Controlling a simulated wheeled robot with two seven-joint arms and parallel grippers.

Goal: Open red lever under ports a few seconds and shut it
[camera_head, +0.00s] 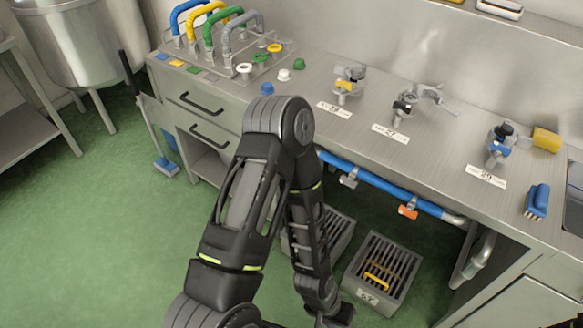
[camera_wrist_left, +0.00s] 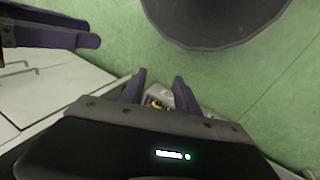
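The red lever (camera_head: 408,212), orange-red in the head view, is on the blue pipe (camera_head: 385,188) under the bench front, below the ports. My left arm bends over in front of the bench, and its wrist reaches the bottom edge of the head view, where the fingers do not show clearly. In the left wrist view my left gripper (camera_wrist_left: 159,77) has its fingers apart with nothing held, well away from the lever. Purple fingers, apparently of my right gripper (camera_wrist_left: 85,31), show at the top left of that view; their opening is unclear. The lever is not visible there.
A white-grey lever (camera_head: 348,180) sits further left on the pipe. A slatted crate (camera_head: 382,270) with a yellow handle stands on the floor below, another crate beside it. The steel bench (camera_head: 425,155) carries ports, labels and a blue brush (camera_head: 537,201). Green floor is open at left.

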